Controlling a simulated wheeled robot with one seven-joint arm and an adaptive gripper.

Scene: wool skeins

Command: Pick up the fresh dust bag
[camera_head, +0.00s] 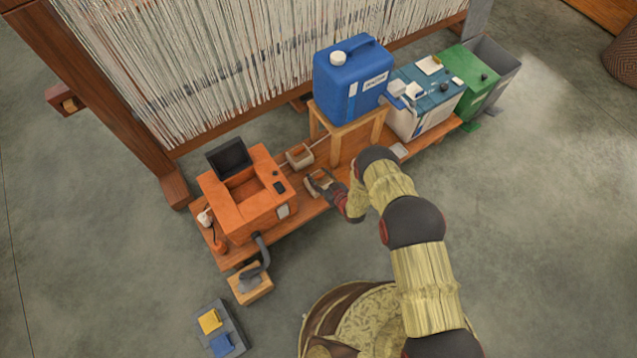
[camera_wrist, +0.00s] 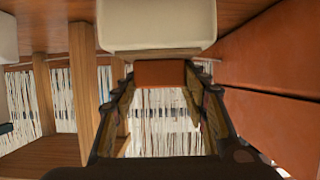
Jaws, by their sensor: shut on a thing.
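My gripper (camera_head: 318,184) reaches down at the bench, between the orange machine and the small wooden stand, and is shut on the fresh dust bag. The bag (camera_head: 322,181) looks small and cream-tan here, partly covered by my fingers. In the wrist view a cream block (camera_wrist: 156,22), which seems to be the bag's body, fills the top middle. An orange-brown piece (camera_wrist: 160,73) shows between the tips of my gripper (camera_wrist: 162,78). I cannot tell whether the bag touches the bench.
The orange machine (camera_head: 247,196) stands left of my gripper. A cream item (camera_head: 299,157) lies just behind. The stand (camera_head: 347,136) carries a blue canister (camera_head: 350,80). White-blue (camera_head: 424,98) and green (camera_head: 468,75) boxes are farther right. The loom threads (camera_head: 200,55) rise behind. The front floor has a basket (camera_head: 322,318).

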